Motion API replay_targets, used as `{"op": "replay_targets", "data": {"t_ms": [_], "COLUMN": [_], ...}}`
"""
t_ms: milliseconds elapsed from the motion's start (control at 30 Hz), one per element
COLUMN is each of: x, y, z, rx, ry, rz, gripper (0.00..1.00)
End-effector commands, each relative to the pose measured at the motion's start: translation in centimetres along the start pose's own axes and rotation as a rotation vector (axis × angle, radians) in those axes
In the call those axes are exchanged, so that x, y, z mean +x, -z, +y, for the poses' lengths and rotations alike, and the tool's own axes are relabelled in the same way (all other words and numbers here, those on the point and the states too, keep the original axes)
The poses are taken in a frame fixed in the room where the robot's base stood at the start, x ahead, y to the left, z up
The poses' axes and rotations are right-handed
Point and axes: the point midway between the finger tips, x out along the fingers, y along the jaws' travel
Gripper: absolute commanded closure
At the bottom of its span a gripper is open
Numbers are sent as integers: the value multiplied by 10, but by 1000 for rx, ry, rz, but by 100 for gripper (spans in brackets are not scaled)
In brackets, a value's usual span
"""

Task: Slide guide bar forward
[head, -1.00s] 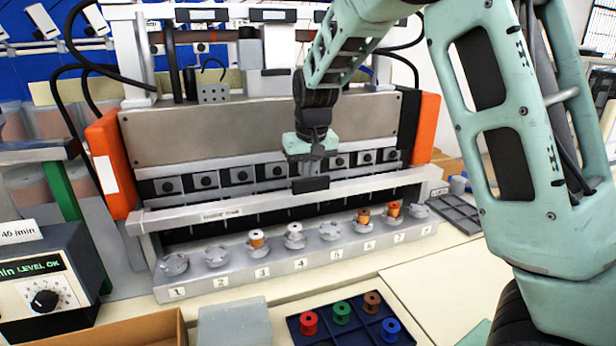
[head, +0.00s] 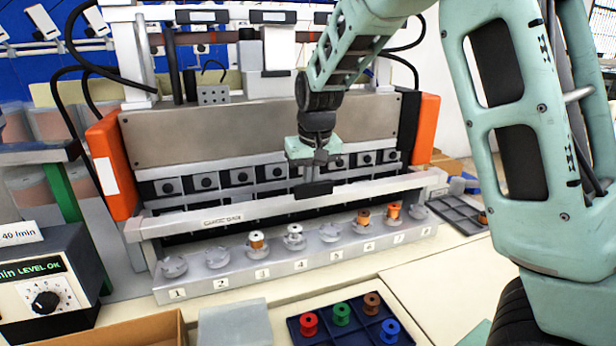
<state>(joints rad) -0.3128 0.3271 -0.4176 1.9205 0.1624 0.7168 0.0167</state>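The guide bar (head: 375,193) is a long light-grey bar with a label on its front face. It runs across the machine, above and behind the numbered row of seats. My gripper (head: 313,190) points down at the bar, right of its middle. Its dark fingertip part overlaps the bar and appears to touch it. I cannot see a gap between the fingers or whether they close around the bar.
The numbered seat row (head: 205,288) holds several spools below the bar. A dark tray (head: 350,335) with coloured spools lies in front, and another dark tray (head: 455,213) at right. A control box (head: 45,285) stands at left. Orange end blocks (head: 425,130) flank the machine.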

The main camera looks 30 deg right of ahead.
Motion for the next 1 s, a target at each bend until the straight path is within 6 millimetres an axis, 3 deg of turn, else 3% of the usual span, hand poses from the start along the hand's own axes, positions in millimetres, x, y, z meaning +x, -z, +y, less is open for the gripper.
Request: {"op": "replay_targets", "data": {"t_ms": [33,167,1000], "x": [8,-2,-84], "y": [-7,-5,16], "z": [-1,-1,0], "rx": [-3,-3,0], "ry": [-3,-4,-3], "rz": [-24,-23,-10], "gripper": [100,100,100]}}
